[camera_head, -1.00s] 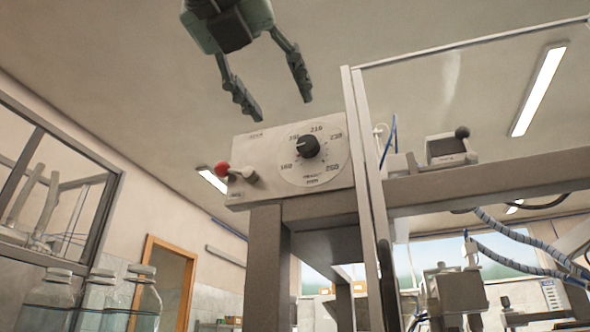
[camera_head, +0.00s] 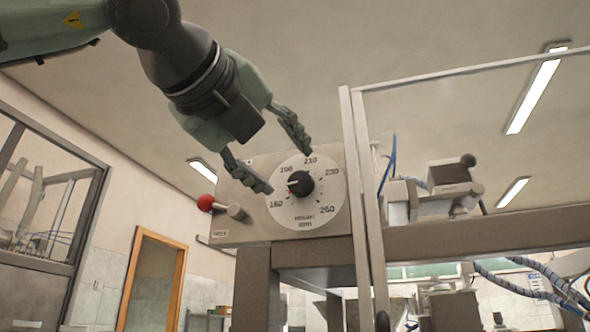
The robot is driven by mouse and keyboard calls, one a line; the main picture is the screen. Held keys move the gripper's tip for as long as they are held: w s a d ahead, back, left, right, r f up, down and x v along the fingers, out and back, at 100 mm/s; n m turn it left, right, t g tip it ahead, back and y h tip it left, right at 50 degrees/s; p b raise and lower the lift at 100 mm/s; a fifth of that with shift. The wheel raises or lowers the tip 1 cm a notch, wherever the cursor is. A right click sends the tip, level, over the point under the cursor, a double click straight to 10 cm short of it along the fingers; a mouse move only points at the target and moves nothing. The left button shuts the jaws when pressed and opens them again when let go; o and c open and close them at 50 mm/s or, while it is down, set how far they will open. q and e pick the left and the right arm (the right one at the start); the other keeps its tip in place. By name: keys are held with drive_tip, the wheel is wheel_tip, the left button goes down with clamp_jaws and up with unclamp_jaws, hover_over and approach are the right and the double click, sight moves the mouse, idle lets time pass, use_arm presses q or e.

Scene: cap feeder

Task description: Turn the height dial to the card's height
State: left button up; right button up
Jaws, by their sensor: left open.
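The height dial (camera_head: 307,212) is a round pale plate with a black knob (camera_head: 300,184) at its centre, on a beige panel (camera_head: 236,228). Its printed marks run from about 160 at the left over 190, 210 and 230 to 260 at the lower right. The knob's white pointer faces left, a little below the 190 mark. My left gripper (camera_head: 281,162) comes in from the upper left and is open, its two fingers up and left of the knob; I see no contact with the knob. The card is not in view. My right gripper is not in view.
A lever with a red ball (camera_head: 205,202) sticks out at the panel's left, close to my lower finger. An upright post (camera_head: 357,200) and a clear-panelled frame stand right of the panel. A small device (camera_head: 452,183) sits on a beam further right.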

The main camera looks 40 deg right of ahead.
sight(296, 180)
use_arm(q)
drive_tip(key=p+x, duration=0.1)
drive_tip(key=x, duration=0.3)
drive_tip(key=shift+w+d, duration=0.1)
drive_tip(key=shift+d, duration=0.1)
drive_tip(key=shift+w+d, duration=0.25)
drive_tip(key=shift+d, duration=0.4)
drive_tip(key=c, duration=1.1)
drive_tip(key=shift+f, duration=0.1)
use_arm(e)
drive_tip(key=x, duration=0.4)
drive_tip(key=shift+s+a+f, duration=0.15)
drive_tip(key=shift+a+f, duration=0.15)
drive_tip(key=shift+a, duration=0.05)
